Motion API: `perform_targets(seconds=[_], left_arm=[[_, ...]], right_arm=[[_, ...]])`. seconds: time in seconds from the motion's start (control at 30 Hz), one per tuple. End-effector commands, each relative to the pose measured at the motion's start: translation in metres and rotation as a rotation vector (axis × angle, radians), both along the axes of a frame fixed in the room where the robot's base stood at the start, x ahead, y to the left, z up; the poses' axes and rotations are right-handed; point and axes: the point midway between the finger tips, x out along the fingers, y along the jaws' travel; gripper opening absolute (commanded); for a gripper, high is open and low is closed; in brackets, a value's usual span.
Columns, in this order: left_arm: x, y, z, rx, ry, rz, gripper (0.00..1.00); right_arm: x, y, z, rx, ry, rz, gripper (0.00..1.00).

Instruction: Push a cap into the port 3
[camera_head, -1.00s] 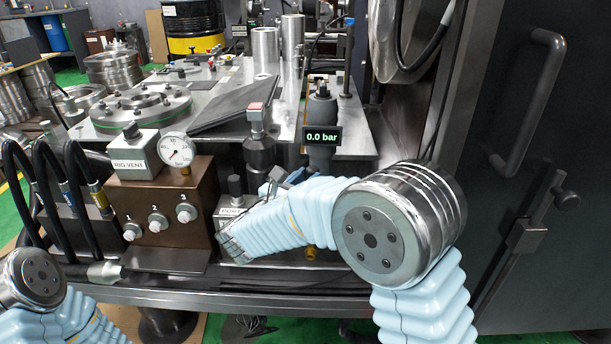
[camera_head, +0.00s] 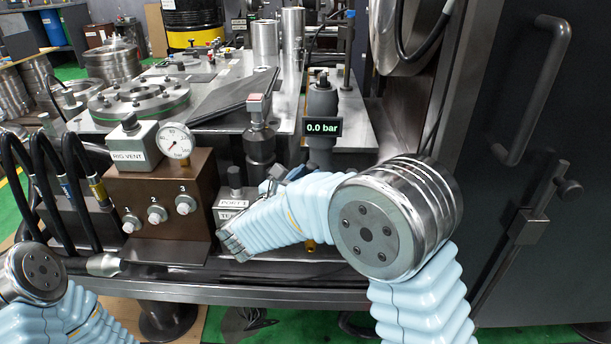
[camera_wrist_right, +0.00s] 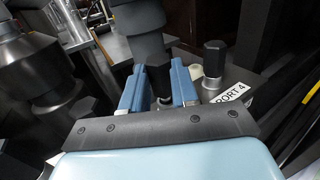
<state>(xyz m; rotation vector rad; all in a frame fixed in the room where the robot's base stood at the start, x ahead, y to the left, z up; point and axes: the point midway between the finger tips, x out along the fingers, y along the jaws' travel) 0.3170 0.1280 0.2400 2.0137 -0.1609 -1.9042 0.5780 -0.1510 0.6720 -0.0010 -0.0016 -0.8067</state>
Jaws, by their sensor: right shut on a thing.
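My right gripper (camera_wrist_right: 158,82) is shut on a black cap-like piece (camera_wrist_right: 159,78) between its blue fingers in the right wrist view. A silver collar shows just below the piece; I cannot tell whether they are joined. My left gripper is out of view.
A dark upright cylinder (camera_head: 258,143) and a 0.0 bar display (camera_head: 323,128) stand behind. A dark cabinet door (camera_head: 540,200) closes off the right.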

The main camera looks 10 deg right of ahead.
Motion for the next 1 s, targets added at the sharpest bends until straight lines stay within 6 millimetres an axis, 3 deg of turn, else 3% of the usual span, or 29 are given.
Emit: perform_targets(seconds=[0.4,1.0], left_arm=[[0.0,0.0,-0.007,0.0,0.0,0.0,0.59],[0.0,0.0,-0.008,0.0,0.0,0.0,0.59]], right_arm=[[0.0,0.0,-0.011,0.0,0.0,0.0,0.0],[0.0,0.0,-0.013,0.0,0.0,0.0,0.0]])
